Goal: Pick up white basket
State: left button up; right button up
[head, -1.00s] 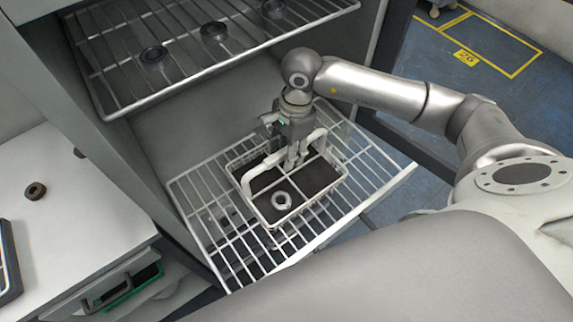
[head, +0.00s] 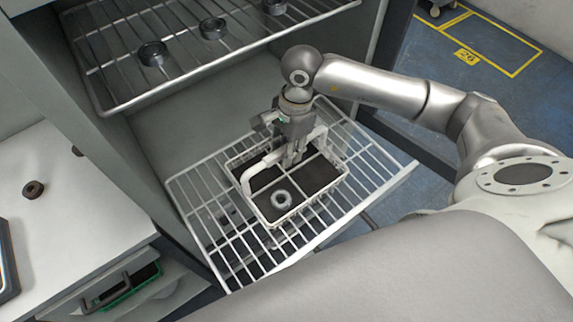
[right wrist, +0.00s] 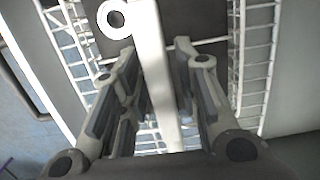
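The white basket (head: 267,222) stands on the lower wire shelf in the head view. My right gripper (head: 291,160) points down at the middle of the handle. The fingers hide part of the handle. My left gripper is not in view.
The lower wire shelf (head: 231,262) sticks out of the cabinet. An upper wire shelf (head: 120,103) with several dark rings hangs above and behind. The blue floor (head: 425,75) shows at right.

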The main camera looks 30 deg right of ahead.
grip_shut()
jog(key=shift+r, duration=0.15)
